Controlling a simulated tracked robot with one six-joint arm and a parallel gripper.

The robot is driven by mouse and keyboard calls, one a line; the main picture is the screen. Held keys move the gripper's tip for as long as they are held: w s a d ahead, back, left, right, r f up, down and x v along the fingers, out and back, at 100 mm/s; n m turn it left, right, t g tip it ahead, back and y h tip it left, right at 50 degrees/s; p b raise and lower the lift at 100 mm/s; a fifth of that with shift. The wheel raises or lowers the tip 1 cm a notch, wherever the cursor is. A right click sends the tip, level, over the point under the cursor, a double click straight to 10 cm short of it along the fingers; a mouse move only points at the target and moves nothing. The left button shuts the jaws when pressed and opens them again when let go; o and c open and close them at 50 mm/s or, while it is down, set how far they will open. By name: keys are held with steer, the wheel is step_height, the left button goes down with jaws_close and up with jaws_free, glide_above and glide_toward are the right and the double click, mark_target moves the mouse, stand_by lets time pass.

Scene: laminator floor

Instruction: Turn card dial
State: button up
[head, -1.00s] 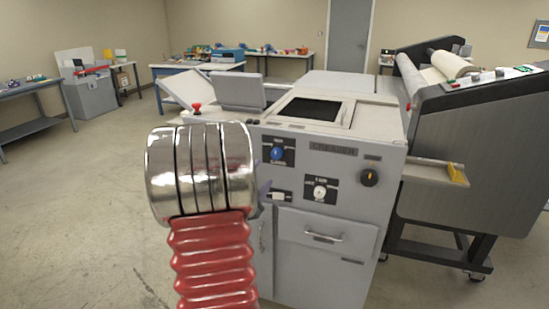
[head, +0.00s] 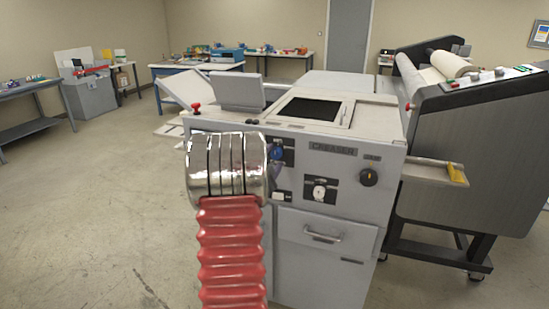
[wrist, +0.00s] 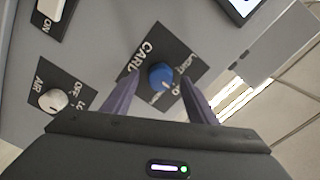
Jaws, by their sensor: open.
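The card dial is a blue round knob on a black plate marked CARD; in the wrist view the blue knob (wrist: 161,76) sits in the middle, between my fingertips. In the head view the blue knob (head: 276,153) shows on the front of the grey creaser (head: 333,232), partly covered by my arm. My gripper (wrist: 159,82) is open, its two purple fingers on either side of the dial in the picture, with gaps to the knob. I cannot tell how far the tips are from the panel. In the head view the fingers are mostly hidden behind my wrist.
A white AIR knob (wrist: 53,100) is at lower left of the dial in the wrist view, with a white switch (wrist: 51,8) above it. A big roller machine (head: 475,150) stands to the right; floor at left is clear.

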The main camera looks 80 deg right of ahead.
steer(key=shift+d, duration=0.65)
steer(key=shift+c, duration=0.4)
steer(key=c, duration=0.9)
steer(key=shift+s+d, duration=0.1)
steer(key=shift+d, duration=0.05)
steer(key=shift+c, duration=0.4)
